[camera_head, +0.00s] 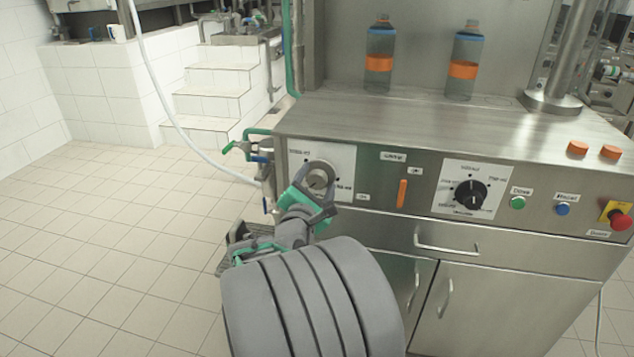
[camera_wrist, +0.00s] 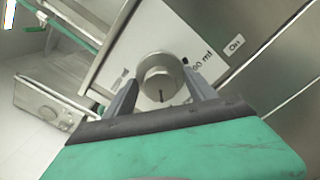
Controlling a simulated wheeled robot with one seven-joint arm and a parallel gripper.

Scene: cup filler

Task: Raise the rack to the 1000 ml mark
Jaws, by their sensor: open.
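A round metal knob (camera_head: 317,179) sits on a white dial plate (camera_head: 342,160) at the left of the machine's front panel. My gripper (camera_head: 320,186) is at this knob, its fingers open. In the wrist view the knob (camera_wrist: 160,72) lies between the two grey fingers (camera_wrist: 163,92), one on each side. I cannot tell whether they touch it. Part of a label ending in "ml" shows right of the knob there. My gripper hides part of the plate. Two clear bottles with orange bands (camera_head: 379,62) (camera_head: 463,68) stand upright on the machine top. I cannot make out which part is the rack.
Right of the knob are an orange switch (camera_head: 402,193), a black dial (camera_head: 470,194), green and blue buttons and a red emergency button (camera_head: 616,214). A drawer handle (camera_head: 446,246) juts out below. Green-handled valves (camera_head: 247,150) stand left. Tiled floor at left is open.

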